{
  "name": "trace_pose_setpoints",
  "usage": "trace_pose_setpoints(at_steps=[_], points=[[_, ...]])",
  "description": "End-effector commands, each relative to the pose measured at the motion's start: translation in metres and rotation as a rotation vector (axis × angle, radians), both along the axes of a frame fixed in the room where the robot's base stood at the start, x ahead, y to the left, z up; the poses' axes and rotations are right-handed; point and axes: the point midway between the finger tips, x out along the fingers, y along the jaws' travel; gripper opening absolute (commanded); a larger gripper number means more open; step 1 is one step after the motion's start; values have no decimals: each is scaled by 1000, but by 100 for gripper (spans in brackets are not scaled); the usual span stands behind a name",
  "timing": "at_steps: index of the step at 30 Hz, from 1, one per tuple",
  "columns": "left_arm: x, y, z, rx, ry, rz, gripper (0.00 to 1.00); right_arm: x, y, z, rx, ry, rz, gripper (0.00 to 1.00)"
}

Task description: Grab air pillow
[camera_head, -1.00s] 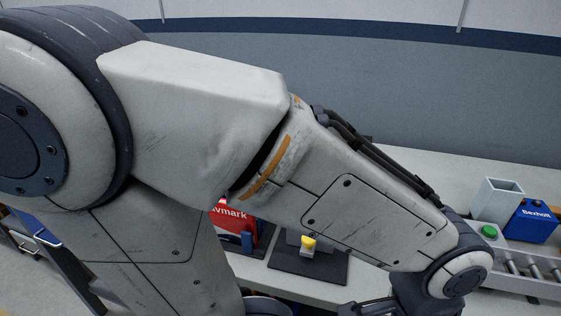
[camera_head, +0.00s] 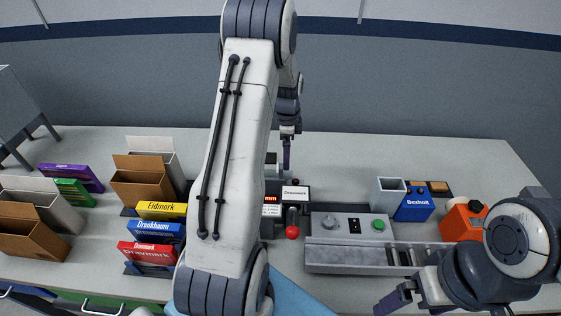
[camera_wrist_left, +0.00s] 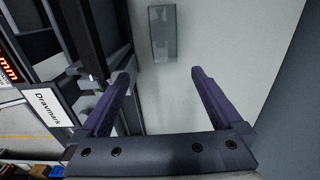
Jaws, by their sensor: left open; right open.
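A small grey, see-through rectangle (camera_wrist_left: 163,33), which looks like the air pillow, lies on the pale surface at the top of the left wrist view. I cannot make it out in the head view. My left gripper (camera_wrist_left: 158,98) is open, and nothing shows between its purple fingers. The rectangle lies beyond its fingertips, apart from them. In the head view the left gripper (camera_head: 287,152) points down behind the black machine, partly hidden by my arm. My right gripper (camera_head: 393,298) is low at the right, open, partly cut off by the lower edge.
A black Dravmark machine (camera_head: 295,192) with a red knob stands beside the left gripper. A grey roller unit (camera_head: 340,252), blue Bexholt box (camera_head: 415,205) and orange device (camera_head: 462,222) stand right. Cartons (camera_head: 142,182) and coloured boxes fill the left. The back right table is clear.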

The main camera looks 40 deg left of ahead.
Motion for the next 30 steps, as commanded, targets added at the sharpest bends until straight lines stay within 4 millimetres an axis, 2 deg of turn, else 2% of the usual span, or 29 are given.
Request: trace_pose_setpoints(at_steps=[1,5,13,20,25,30], points=[[-2,6,-15,0,2,-3,100,-1,-1,-12,-1,2,-1,100],[-2,11,-24,-1,5,-12,100,-1,-1,-14,-2,3,-2,100],[-1,10,-62,-2,7,-16,100,0,-1,-1,-1,2,-3,100],[-1,10,-78,-1,5,-18,100,0,-1,7,-1,2,-3,100],[-2,11,-100,-2,7,-19,100,0,-1,23,-1,2,-4,100],[-2,11,-121,-1,5,-20,100,0,0,27,-1,2,-4,100]])
